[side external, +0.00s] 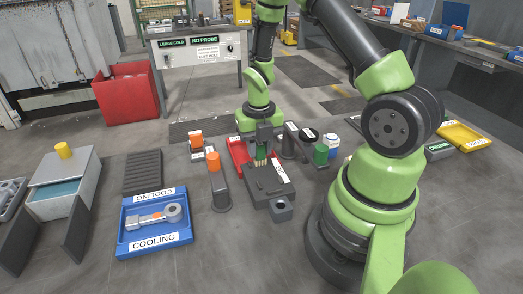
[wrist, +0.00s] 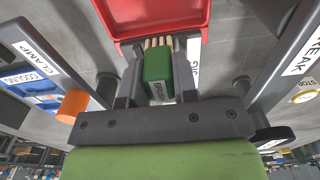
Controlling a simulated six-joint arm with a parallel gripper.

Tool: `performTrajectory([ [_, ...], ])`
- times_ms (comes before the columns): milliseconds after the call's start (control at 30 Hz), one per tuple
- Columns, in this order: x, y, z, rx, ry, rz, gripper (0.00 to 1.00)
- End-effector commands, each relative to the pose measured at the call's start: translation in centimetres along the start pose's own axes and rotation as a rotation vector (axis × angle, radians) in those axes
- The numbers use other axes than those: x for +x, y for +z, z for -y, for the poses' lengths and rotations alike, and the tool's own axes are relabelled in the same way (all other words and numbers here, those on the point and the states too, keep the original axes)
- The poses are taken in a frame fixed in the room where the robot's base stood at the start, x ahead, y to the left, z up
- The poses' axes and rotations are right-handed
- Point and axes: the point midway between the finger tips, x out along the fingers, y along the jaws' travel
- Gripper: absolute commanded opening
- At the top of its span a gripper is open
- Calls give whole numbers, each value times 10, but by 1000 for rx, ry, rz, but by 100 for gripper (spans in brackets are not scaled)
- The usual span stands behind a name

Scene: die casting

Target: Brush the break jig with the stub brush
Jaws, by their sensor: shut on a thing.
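My gripper (side external: 262,148) is shut on the stub brush. In the wrist view, the brush's green body (wrist: 157,68) sits between my gripper's two dark jaws (wrist: 156,88), with pale bristles at its end. In the side view, the bristles (side external: 261,161) point down at the back edge of the dark grey break jig (side external: 266,184). I cannot tell whether they touch it. A white label lies on the jig's right side. A small dark block with a round hole stands at its front. The jaws hide part of the brush.
A red tray (side external: 238,148) lies behind the jig. A blue cooling tray (side external: 133,241) holding a grey metal part (side external: 160,216) lies left. Floor in front of the jig is clear.

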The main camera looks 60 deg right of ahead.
Motion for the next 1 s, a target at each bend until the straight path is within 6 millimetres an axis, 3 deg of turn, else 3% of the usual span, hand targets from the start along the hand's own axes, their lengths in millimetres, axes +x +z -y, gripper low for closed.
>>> performTrajectory([
  [367, -7, 0, 0, 1, 1, 1, 0],
  [1000, -73, 1, 0, 1, 1, 3, 0],
])
